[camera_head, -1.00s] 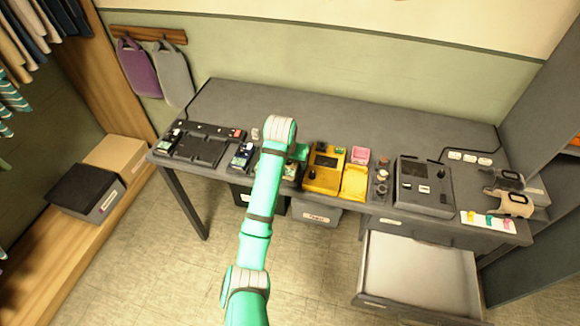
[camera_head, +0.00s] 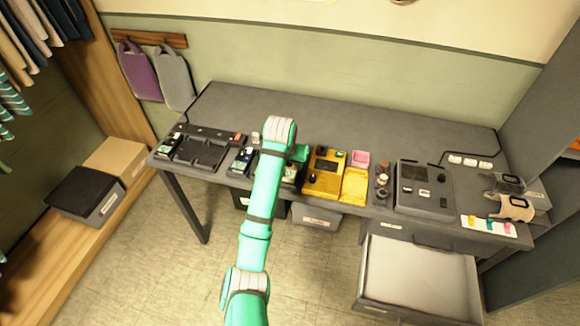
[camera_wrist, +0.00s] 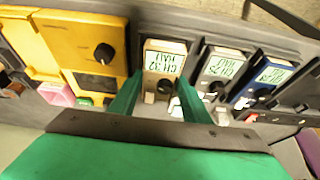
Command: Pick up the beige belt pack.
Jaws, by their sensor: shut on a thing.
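The beige belt pack (camera_wrist: 165,58) is in the upper middle of the wrist view. It has a pale label with green writing, partly legible as "CH 32", and a black knob. My gripper (camera_wrist: 161,85) has its two green fingers on either side of the pack and is shut on it. The pack's near end lies between the fingers. In the head view the beige pack is mostly hidden by my arm, and my gripper (camera_head: 297,155) shows above the table's front part. I cannot tell whether the pack is clear of the table.
In the wrist view, a grey-white pack (camera_wrist: 217,72) and a blue pack (camera_wrist: 258,82) stand close on the right. A yellow device (camera_wrist: 85,40) is close on the left. In the head view, an open drawer (camera_head: 418,275) juts out below the table (camera_head: 330,112), whose back strip is clear.

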